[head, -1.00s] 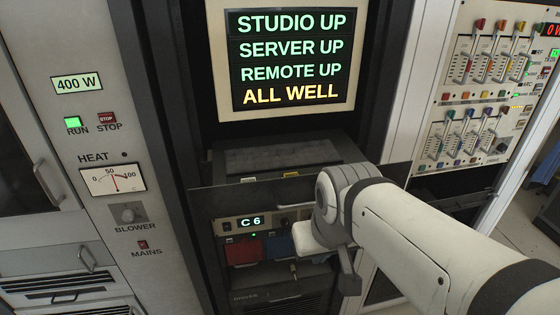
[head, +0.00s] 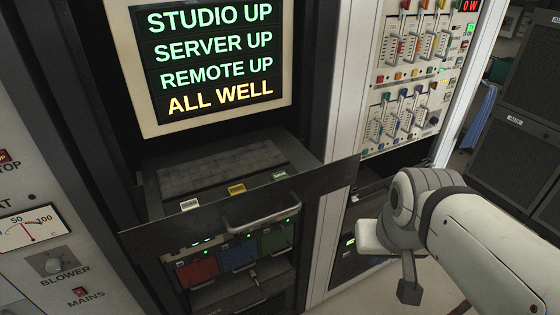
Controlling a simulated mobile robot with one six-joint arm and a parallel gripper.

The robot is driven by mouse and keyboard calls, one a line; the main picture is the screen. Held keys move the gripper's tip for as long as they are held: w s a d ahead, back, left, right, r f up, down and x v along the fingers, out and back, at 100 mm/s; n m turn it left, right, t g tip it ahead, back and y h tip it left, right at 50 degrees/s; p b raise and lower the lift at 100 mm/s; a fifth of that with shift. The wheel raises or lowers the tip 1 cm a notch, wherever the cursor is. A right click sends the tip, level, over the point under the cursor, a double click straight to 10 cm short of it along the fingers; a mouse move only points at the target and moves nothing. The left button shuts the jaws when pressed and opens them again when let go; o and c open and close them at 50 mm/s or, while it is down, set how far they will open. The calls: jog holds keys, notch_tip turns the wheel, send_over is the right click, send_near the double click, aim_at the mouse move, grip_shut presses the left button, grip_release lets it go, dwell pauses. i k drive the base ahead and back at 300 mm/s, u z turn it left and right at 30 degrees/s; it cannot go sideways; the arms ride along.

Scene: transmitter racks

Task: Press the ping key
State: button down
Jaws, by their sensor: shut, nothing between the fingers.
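A pull-out tray (head: 165,208) below the lit status screen holds a flat grey keyboard (head: 222,168). Along its front strip sit three small coloured keys: a white key (head: 189,205), a yellow key (head: 237,188) and a green key (head: 279,175). Their labels are too small to read, so I cannot tell which is the ping key. My gripper (head: 408,292) is the dark tip hanging below my arm's wrist, shut and empty. In the picture it is right of and below the tray, apart from the keys.
The tray's front panel has a handle (head: 262,212). Below it are red (head: 198,272), blue (head: 238,256) and green (head: 277,238) modules. The screen (head: 208,58) reads ALL WELL. A slider panel (head: 405,110) is at right, a heat meter (head: 30,228) at left.

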aim_at(236, 189)
jog(key=z, duration=1.65)
jog(key=k, duration=1.55)
jog(key=u, duration=1.4)
jog(key=i, duration=0.5)
jog(key=u, duration=0.05)
